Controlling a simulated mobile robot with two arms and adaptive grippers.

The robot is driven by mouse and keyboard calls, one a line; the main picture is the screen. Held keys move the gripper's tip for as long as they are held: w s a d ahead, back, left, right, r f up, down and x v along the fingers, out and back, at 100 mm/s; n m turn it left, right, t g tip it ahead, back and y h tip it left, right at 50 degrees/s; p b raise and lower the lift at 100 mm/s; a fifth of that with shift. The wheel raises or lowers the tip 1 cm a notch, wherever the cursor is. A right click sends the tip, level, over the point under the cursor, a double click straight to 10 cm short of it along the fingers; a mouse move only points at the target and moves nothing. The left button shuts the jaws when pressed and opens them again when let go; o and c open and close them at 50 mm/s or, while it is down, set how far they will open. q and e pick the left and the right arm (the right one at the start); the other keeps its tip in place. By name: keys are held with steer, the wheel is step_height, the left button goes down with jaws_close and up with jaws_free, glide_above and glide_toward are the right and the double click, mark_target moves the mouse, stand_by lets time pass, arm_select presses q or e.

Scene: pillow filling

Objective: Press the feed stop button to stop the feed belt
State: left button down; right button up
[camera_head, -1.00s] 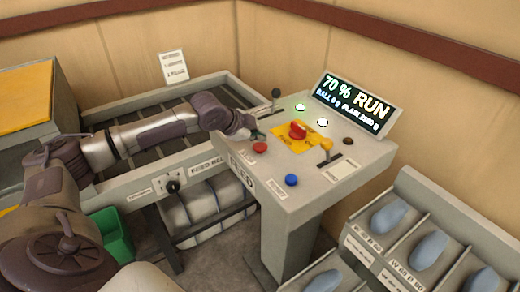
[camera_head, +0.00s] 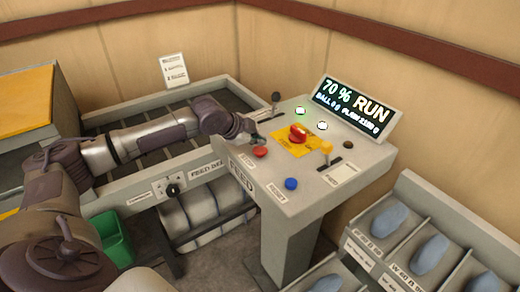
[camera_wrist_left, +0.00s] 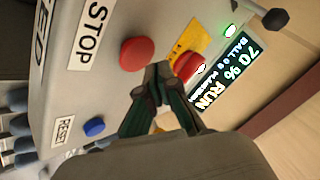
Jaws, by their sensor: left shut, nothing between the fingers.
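The feed stop button, a round red button (camera_head: 260,152), sits at the near left of the console's sloped top. In the left wrist view the red button (camera_wrist_left: 137,54) is beside a "STOP" label. My left gripper (camera_head: 260,141) is shut and empty, just behind the red button in the head view. In the left wrist view its shut fingertips (camera_wrist_left: 160,72) are beside the button, between it and the red mushroom knob; I cannot tell whether they touch anything. The display (camera_head: 352,105) reads "70 % RUN". My right gripper is not in view.
A red mushroom knob (camera_head: 298,134) stands on a yellow plate right of the gripper. A blue button (camera_head: 291,183), a yellow-handled lever (camera_head: 326,148) and a black-knobbed lever (camera_head: 275,97) are also on the console. The feed belt (camera_head: 150,152) lies left, under my arm.

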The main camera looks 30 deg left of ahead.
arm_select(q)
steer(key=shift+f, duration=0.1)
stand_by(0.3)
steer(key=shift+f, duration=0.25)
steer(key=shift+f, duration=0.1)
steer(key=shift+f, duration=0.55)
stand_by(0.6)
steer(key=shift+r, duration=0.1)
steer(key=shift+r+p, duration=0.8)
steer(key=shift+p, duration=0.4)
steer(key=shift+r, duration=0.1)
